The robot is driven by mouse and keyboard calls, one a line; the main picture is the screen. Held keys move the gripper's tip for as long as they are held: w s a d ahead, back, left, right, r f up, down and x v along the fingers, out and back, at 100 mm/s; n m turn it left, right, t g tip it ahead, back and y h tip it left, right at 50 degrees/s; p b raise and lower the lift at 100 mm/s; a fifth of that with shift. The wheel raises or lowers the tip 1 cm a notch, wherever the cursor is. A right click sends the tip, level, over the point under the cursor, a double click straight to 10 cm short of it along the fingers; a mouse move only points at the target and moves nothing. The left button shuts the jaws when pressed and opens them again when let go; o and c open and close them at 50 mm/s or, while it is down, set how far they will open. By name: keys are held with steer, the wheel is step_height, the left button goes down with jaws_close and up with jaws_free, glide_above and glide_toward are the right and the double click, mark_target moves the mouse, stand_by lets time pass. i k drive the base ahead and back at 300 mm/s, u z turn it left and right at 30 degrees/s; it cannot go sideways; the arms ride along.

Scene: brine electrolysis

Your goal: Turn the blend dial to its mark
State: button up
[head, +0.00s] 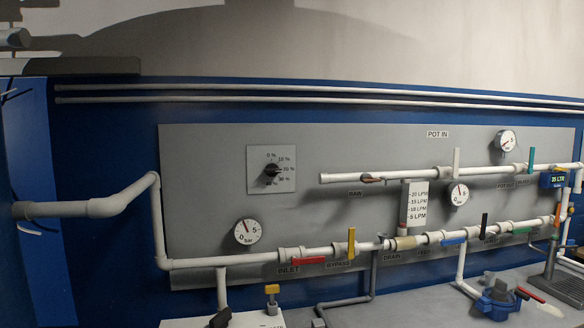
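The blend dial (271,171) is a small black knob on a square light-grey plate (257,186), mounted on the upper left part of a grey wall panel. Percent labels run around its right side, from 0 % at the top, through 10, 20 and 30 %, to a last label at the bottom that is hard to read. The knob seems to point right, near 20 %, but its pointer is too small to be sure. No separate target mark can be made out. My gripper is not in view, and nothing touches the dial.
The grey panel (200,150) carries white pipes, round gauges (248,232) and coloured valve handles, such as a red one (307,260) and a yellow one (351,242). A grey bench (400,300) with tools lies below. The panel around the dial is clear.

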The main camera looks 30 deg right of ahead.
mark_target(272, 170)
steer(key=z, duration=0.85)
steer(key=i, duration=0.85)
steer(key=z, duration=0.75)
